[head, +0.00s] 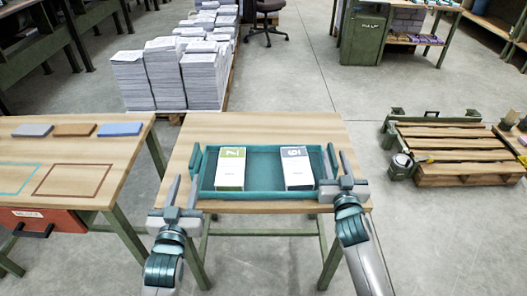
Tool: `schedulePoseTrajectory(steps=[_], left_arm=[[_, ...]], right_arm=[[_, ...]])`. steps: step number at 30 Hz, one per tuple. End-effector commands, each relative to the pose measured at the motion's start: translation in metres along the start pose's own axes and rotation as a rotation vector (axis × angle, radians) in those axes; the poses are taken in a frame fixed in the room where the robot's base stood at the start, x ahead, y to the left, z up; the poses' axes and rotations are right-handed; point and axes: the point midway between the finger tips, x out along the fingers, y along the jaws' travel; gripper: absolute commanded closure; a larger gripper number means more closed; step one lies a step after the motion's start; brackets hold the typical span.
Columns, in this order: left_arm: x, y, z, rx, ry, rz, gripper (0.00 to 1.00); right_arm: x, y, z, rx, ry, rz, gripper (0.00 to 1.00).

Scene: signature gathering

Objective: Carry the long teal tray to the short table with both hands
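The long teal tray (258,195) lies on a small wooden table (262,125) in front of me. It holds a green-and-white box (231,170) on its left side and a grey-and-white box (297,170) on its right. My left gripper (182,192) is at the tray's left end, fingers spread and pointing forward, with the left handle near its right finger. My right gripper (339,165) is at the tray's right end, its fingers by the right handle. I cannot tell whether its fingers touch the handle.
A wooden table (70,155) on the left bears flat blocks, coloured outlines and a red drawer (45,220). Paper stacks (165,75) stand behind the small table. A wooden pallet (450,150) lies on the right. The floor between is clear.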

Motion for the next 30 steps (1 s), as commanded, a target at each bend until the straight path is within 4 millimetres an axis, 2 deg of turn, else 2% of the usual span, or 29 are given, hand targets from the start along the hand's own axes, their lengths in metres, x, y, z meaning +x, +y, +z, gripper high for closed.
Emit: schedulePoseTrajectory(steps=[9,15,21,30], left_arm=[[0.000,0.000,0.000,0.000,0.000,0.000,0.69],[0.000,0.000,0.000,0.000,0.000,0.000,0.69],[0.000,0.000,0.000,0.000,0.000,0.000,0.69],[0.000,0.000,0.000,0.000,0.000,0.000,0.69]], right_arm=[[-0.055,0.000,0.001,0.002,-0.002,0.000,0.69],[-0.083,0.000,0.001,0.001,-0.002,0.000,0.69],[-0.095,0.000,0.000,0.001,-0.001,0.000,0.69],[-0.096,0.000,0.000,0.000,-0.001,0.000,0.69]])
